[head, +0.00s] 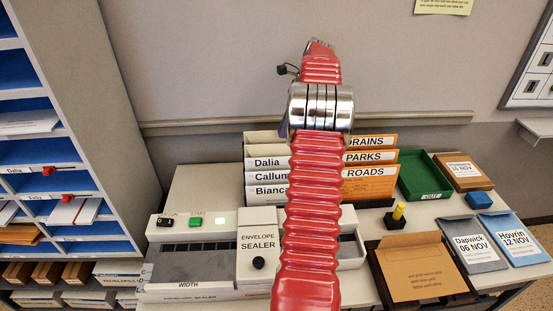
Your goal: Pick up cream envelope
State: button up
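I cannot pick out a cream envelope for certain. A brown envelope with small printed text (415,268) lies in a dark tray (377,265) at the lower right of the table. Pale cream-white folders labelled Dalia, Callum and Bianca (267,177) stand in the rack at the middle, partly hidden by my arm. My red ribbed arm rises through the middle of the view, in front of the rack and the envelope sealer. My gripper's fingers do not show.
The envelope sealer (258,243) stands at the left of the table. A green tray (425,178), a grey Dapwick envelope (473,247) and a blue Howrin envelope (514,240) are at the right. Pigeonholes (45,152) holding papers stand at the far left.

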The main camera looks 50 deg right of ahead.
aim_at(277, 145)
jog(key=shift+x, duration=1.05)
jog(key=shift+f, duration=0.1)
jog(key=shift+x, duration=2.55)
jog(key=shift+s, duration=0.1)
jog(key=shift+c, duration=0.5)
grip_shut()
notch_tip(277, 145, up, 18)
